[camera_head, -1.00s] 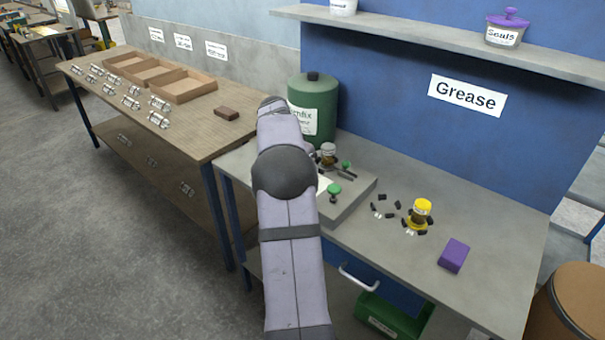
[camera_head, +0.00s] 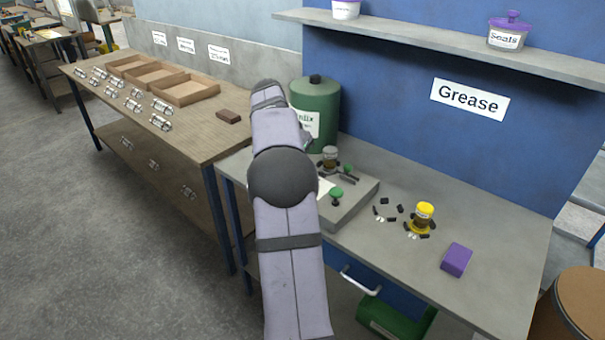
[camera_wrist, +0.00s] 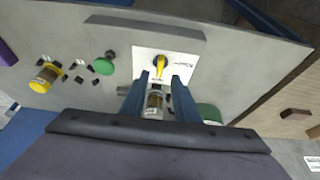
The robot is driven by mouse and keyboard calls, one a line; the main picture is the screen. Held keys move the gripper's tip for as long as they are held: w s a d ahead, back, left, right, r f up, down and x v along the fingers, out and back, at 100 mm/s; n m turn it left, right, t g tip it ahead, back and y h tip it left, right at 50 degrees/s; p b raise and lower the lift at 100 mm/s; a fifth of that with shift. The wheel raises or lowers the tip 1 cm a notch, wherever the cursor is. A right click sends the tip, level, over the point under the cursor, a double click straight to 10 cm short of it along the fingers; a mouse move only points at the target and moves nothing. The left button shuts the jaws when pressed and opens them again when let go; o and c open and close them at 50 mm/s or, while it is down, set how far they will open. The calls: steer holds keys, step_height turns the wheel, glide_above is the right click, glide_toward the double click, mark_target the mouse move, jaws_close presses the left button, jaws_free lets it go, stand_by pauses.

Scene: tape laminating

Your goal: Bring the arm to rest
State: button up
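My arm (camera_head: 283,180) stands raised in the head view, with its far end in front of the green canister (camera_head: 322,95). My gripper is hidden there behind the arm. In the wrist view my gripper (camera_wrist: 168,82) has its two blue fingers apart. A small clear jar with brown contents (camera_wrist: 154,104) shows between and beyond the fingers, with no clear contact. In the head view this jar (camera_head: 330,158) stands on the grey raised plate (camera_head: 358,205), apart from my arm.
The plate carries a green knob (camera_head: 336,194) and a white sheet. A yellow-capped jar (camera_head: 424,213), small black pieces and a purple block (camera_head: 456,259) lie to its right. A wooden table (camera_head: 200,140) with trays stands left. A shelf (camera_head: 450,45) runs above.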

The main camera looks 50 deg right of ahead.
steer(key=shift+v, duration=0.85)
steer(key=a+n+t+y+p, duration=0.1)
steer(key=a+n+y+p, duration=0.45)
steer(key=a, duration=1.95)
steer(key=s+a+f+n+p, duration=0.2)
steer(key=s+a+n, duration=0.4)
steer(key=s+a, duration=0.2)
steer(key=s+a+f+n+g+p, duration=0.1)
steer(key=s+a+f+n+p, duration=0.1)
steer(key=s+a+n, duration=0.4)
steer(key=s+a+h+p, duration=0.1)
steer(key=s+a, duration=0.1)
steer(key=a, duration=0.1)
steer(key=shift+f, duration=0.25)
